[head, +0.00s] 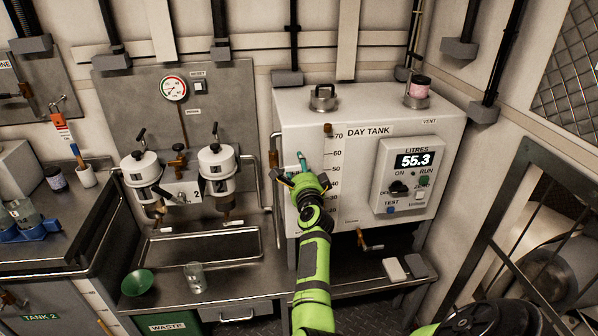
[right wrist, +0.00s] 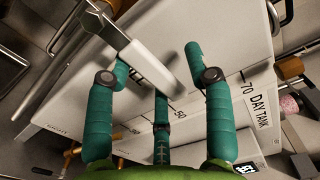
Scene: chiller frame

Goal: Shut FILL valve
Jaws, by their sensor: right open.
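My right gripper (head: 302,172) is open in front of the left part of the day tank (head: 300,112), near its level scale. In the right wrist view a flat metal lever with a pale sleeve (right wrist: 150,62) reaches in from the upper left, between the open green fingers (right wrist: 160,80); they are not closed on it. A brass fitting (head: 273,158) shows left of the gripper at the tank's side. The gripper hides much of this area in the head view. My left gripper is out of view.
A control box (head: 408,172) reading 55.3 litres is on the tank's right front. Another brass valve (head: 368,242) is below the tank. Two white filter units (head: 218,163) stand left. A glass jar (head: 195,277) and green funnel (head: 137,283) are on the bench.

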